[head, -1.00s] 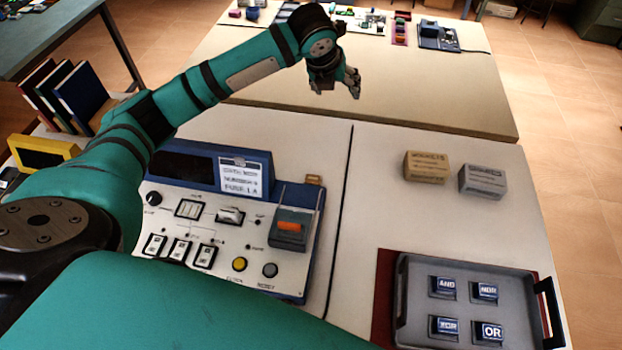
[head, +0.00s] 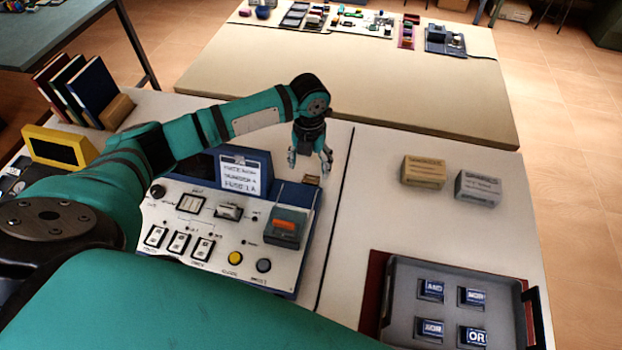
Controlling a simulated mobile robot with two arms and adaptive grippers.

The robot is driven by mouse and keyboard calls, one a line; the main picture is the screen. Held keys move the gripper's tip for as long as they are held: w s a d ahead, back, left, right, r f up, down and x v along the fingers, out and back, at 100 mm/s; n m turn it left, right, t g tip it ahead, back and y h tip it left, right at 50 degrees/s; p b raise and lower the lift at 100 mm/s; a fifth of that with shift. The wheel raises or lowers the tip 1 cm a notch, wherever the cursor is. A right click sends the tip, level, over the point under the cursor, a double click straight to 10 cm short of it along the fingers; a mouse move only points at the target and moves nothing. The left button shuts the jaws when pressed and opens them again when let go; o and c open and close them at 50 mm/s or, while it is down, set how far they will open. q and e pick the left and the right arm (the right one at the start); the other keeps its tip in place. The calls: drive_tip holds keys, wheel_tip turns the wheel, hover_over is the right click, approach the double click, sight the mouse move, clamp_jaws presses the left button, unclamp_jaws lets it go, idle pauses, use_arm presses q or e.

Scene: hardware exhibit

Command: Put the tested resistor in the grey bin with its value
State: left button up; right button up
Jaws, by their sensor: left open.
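My left gripper (head: 311,163) is open and empty. It points down over the back right corner of the tester (head: 215,262), its fingers apart just above a small brown piece (head: 312,181). I cannot tell whether it touches anything. An orange-red piece (head: 284,226) sits on the dark block at the tester's right side. I cannot make out for sure which piece is the resistor. No grey bin marked with a value can be read. Several small dark containers (head: 294,18) stand on the far table, too small to identify. My right gripper is out of view.
A grey tray (head: 400,290) holding several blue logic blocks lies at front right. A tan box (head: 423,172) and a grey box (head: 478,188) stand behind it. Books (head: 88,85) and a yellow-framed display (head: 58,147) are at left. The far table's near half (head: 350,90) is bare.

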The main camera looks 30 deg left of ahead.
sight(311, 179)
use_arm(q)
drive_tip(key=shift+f, duration=0.5)
wheel_tip(311, 179, down, 5)
drive_tip(key=shift+w+d+r+p, duration=0.1)
drive_tip(key=shift+d+r+p, duration=0.1)
drive_tip(key=shift+p, duration=0.55)
drive_tip(key=shift+a, duration=0.1)
drive_tip(key=c, duration=1.2)
drive_tip(key=shift+r, duration=0.1)
drive_tip(key=shift+c, duration=0.2)
